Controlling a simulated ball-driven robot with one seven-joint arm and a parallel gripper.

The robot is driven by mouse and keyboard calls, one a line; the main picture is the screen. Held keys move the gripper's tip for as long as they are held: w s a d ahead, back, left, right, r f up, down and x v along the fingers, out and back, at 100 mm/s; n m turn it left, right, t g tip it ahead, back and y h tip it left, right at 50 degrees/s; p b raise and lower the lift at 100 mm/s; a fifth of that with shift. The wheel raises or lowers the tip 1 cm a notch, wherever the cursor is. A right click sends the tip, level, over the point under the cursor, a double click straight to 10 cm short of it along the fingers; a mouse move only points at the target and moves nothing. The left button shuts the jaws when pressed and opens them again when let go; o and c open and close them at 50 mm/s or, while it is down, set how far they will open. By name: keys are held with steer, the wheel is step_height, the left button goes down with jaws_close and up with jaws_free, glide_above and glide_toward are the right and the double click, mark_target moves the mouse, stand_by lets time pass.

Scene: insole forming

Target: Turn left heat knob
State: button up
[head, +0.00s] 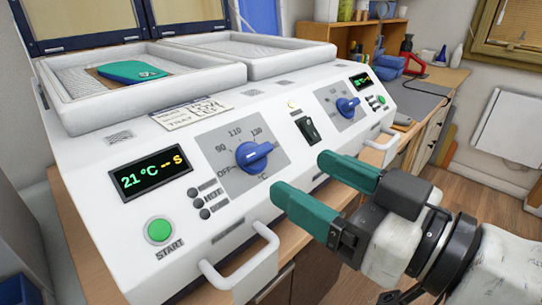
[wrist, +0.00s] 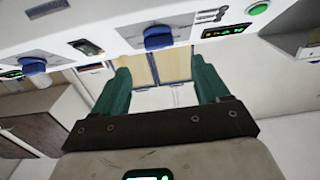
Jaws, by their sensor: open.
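The left heat knob (head: 255,157) is blue and sits on a grey dial plate marked OFF, 90, 110 and 130 on the white machine's sloped front. Its bar lies roughly level, slightly raised at the right; I cannot tell which end is the pointer. A blue knob also shows in the wrist view (wrist: 158,38), beyond the fingers. The left display (head: 150,178) reads 21 °C and dashes with S. My gripper (head: 306,175) has green fingers, spread apart and empty, to the right of the left knob and apart from it. The fingers also show in the wrist view (wrist: 160,80).
A green START button (head: 159,230) is below the display. A white handle (head: 245,265) juts out at the front, another (head: 383,148) at right. A black switch (head: 307,130) and the right knob (head: 347,108) are further right. A teal insole (head: 132,71) lies in the left tray.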

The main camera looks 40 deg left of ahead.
mark_target(260, 151)
steer(key=a, duration=0.7)
steer(key=shift+w+a+p, duration=0.2)
steer(key=shift+w+p, duration=0.1)
steer(key=shift+w, duration=0.05)
steer(key=c, duration=1.1)
